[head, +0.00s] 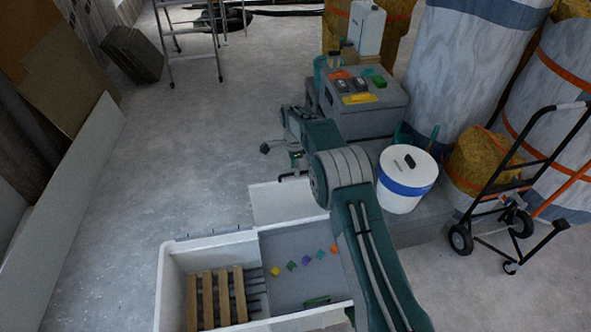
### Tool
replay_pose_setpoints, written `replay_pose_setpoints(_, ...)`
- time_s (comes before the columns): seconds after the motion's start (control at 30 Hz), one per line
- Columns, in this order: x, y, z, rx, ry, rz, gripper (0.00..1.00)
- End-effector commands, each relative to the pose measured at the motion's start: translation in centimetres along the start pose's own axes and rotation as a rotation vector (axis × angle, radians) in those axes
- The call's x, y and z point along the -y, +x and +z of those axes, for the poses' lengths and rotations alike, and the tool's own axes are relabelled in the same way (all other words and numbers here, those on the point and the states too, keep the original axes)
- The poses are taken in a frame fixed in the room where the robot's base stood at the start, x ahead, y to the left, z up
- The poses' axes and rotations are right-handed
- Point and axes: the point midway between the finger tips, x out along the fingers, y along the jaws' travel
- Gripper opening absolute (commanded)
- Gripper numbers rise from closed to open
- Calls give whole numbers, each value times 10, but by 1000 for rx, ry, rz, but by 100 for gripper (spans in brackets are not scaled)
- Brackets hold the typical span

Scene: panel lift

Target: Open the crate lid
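A white crate (170,290) stands at the bottom of the head view. Its left part is open at the top and shows wooden slats (208,300) inside. A grey panel (290,243) with several small coloured pieces and a green handle-like bar (317,301) fills its right part. My arm hides the crate's right side.
A grey box (375,115) with coloured items, a white bucket (405,180) with a blue band and a hand truck (515,190) stand to the right. A ladder (190,40) is at the back. The floor to the left is clear.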

Motion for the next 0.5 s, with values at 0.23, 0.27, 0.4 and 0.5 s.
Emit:
replay_pose_setpoints(0.23,1,-52,-2,1,1,-6,51)
replay_pose_setpoints(0.27,1,-59,-2,1,1,-7,51)
replay_pose_setpoints(0.4,1,-85,-2,1,1,-5,51)
replay_pose_setpoints(0.5,1,-99,-2,1,1,-4,51)
